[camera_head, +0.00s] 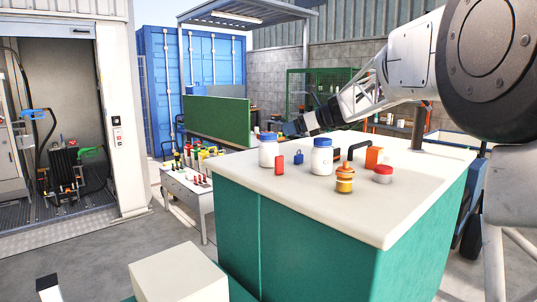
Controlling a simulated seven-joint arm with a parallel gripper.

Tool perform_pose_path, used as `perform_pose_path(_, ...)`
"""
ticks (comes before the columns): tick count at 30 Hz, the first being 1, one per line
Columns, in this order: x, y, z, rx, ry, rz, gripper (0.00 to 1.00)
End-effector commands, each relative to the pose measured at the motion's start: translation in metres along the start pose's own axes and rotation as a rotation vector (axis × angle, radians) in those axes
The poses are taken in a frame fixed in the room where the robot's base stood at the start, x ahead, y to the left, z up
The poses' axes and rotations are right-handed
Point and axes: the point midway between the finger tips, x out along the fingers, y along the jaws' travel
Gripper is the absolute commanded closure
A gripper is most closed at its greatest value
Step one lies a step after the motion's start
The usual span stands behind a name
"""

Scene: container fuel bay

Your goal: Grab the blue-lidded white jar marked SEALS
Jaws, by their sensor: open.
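Two white jars with blue lids stand upright on the white top of the green cabinet (375,205). One is the left jar (268,152), near the back left edge. The other is the right jar (322,159), a little nearer and further right. Their labels are too small to read, so I cannot tell which is marked SEALS. My gripper (287,130) reaches in from the upper right, open. Its tips appear just above and between the two jars, near the left jar's lid. I see no jar between its fingers.
Close to the jars are a small red block (279,165), an orange-and-yellow jar (345,179), a red-lidded tin (383,174), an orange box (374,157) and a black handle-shaped item (357,150). The cabinet's front top is clear. A cluttered side table (188,188) stands left.

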Motion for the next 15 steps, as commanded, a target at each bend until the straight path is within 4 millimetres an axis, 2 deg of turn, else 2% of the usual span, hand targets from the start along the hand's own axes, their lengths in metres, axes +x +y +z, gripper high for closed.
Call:
perform_pose_path(8, 0.019, 0.000, 0.000, 0.000, 0.000, 0.002, 0.06)
perform_pose_path(15, 0.051, 0.000, -0.001, 0.000, 0.001, 0.002, 0.06)
